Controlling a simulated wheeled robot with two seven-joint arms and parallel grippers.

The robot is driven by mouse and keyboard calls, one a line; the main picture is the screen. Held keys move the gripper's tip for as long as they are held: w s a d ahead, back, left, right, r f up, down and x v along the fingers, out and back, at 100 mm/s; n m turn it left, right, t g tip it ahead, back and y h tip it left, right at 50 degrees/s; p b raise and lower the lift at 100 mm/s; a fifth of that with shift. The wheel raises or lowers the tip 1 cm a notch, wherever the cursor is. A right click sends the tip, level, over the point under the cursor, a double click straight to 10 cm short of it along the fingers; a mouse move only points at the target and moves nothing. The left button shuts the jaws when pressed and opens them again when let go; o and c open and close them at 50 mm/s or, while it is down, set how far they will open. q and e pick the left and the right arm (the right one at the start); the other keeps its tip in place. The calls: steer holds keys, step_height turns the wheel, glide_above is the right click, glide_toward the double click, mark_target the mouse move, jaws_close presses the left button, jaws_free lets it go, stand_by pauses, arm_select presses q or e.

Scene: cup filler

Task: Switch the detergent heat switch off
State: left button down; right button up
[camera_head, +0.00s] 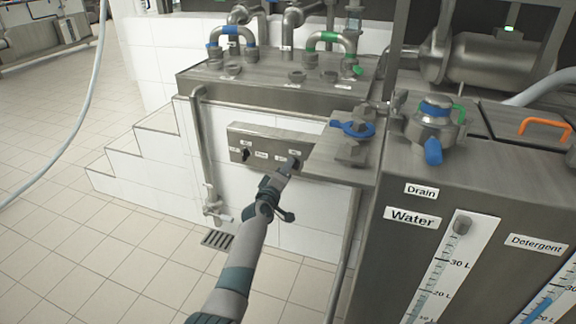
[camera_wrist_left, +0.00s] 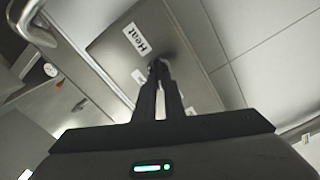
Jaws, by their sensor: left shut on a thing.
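A grey metal switch panel (camera_head: 268,146) is fixed to the white tiled wall below the metal tank top. It has a dark switch (camera_head: 245,154) on its left and another dark switch (camera_head: 294,162) on its right, with small labels too small to read in the head view. My left gripper (camera_head: 288,170) is at the right switch, its fingers shut on it. In the left wrist view the left gripper's fingers (camera_wrist_left: 159,68) meet at the panel (camera_wrist_left: 177,42), close beside a label reading Heat (camera_wrist_left: 135,38). The fingers mostly hide the switch, so its setting cannot be told.
A metal ledge with a blue valve handle (camera_head: 356,129) stands just right of the gripper. The large tank (camera_head: 400,250) with Water and Detergent gauges fills the right. A vertical pipe (camera_head: 203,150) runs left of the panel. Tiled floor at left is open.

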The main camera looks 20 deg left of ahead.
arm_select(q)
steer(key=shift+f+n, duration=0.2)
steer(key=shift+n, duration=1.1)
steer(key=shift+f+n, duration=0.15)
steer(key=shift+n, duration=1.15)
arm_select(e)
steer(key=shift+a+f, duration=0.25)
steer(key=shift+f, duration=0.2)
steer(key=shift+s+f, duration=0.1)
steer(key=shift+s, duration=0.05)
arm_select(q)
steer(key=c, duration=1.8)
jaws_free()
steer(key=shift+a, duration=0.1)
steer(key=shift+c, duration=0.2)
arm_select(e)
steer(key=shift+r, duration=0.3)
arm_select(q)
steer(key=shift+s, duration=0.1)
